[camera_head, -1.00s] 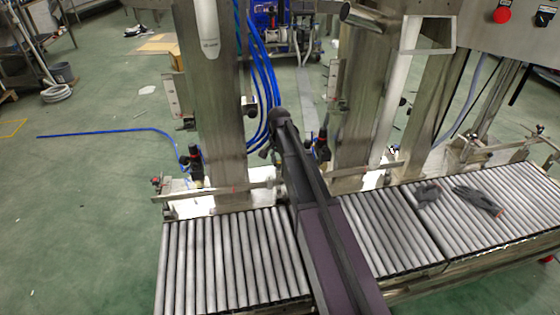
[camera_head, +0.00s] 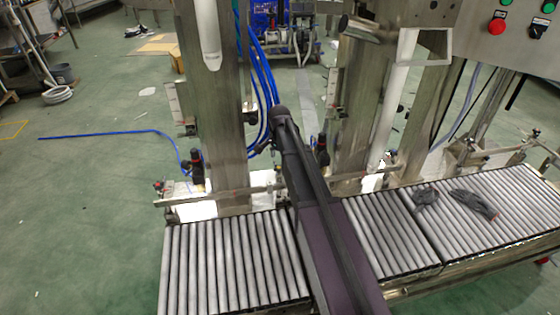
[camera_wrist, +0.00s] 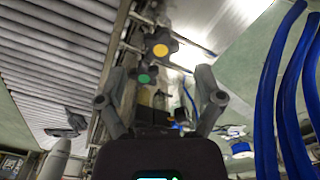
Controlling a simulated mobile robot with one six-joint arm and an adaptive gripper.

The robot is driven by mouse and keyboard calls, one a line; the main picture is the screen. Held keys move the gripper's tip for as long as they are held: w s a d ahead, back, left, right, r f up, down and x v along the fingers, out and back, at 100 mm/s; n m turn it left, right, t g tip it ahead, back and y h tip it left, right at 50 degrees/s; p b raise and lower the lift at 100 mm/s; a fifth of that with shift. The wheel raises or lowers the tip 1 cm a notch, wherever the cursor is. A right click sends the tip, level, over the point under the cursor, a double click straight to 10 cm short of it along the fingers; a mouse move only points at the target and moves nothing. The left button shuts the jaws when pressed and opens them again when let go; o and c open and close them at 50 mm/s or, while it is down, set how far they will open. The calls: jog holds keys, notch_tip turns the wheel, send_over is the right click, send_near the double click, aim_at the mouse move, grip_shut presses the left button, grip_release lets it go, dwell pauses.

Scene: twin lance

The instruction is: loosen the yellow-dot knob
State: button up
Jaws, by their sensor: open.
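The yellow-dot knob (camera_wrist: 160,49) is a dark lobed knob with a yellow centre, in the upper middle of the wrist view. A similar knob with a green dot (camera_wrist: 144,79) sits just below and left of it. My gripper (camera_wrist: 160,73) is open, one finger at each side of the picture's middle, with nothing held. The yellow-dot knob appears beyond the fingertips, between their lines; the gap in depth is hard to judge. In the head view my arm reaches toward the left steel column, and I cannot make out either knob there.
Blue hoses (camera_head: 262,85) hang close by my arm's end, and they fill the right of the wrist view. A left steel column (camera_head: 215,110) and a roller conveyor (camera_head: 230,265) stand near. Grey gloves (camera_head: 474,203) lie on the right rollers. Green floor is open at left.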

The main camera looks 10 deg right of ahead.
aim_at(280, 167)
notch_tip(280, 167, up, 4)
jog(key=m+p, duration=0.1)
jog(key=m, duration=0.1)
jog(key=m+p, duration=0.1)
jog(key=p, duration=0.1)
jog(key=shift+d+r+m, duration=0.15)
jog(key=shift+m, duration=0.25)
jog(key=shift+f, duration=0.2)
jog(key=shift+f+b, duration=3.6)
jog(key=shift+b, duration=0.15)
jog(key=c, duration=1.1)
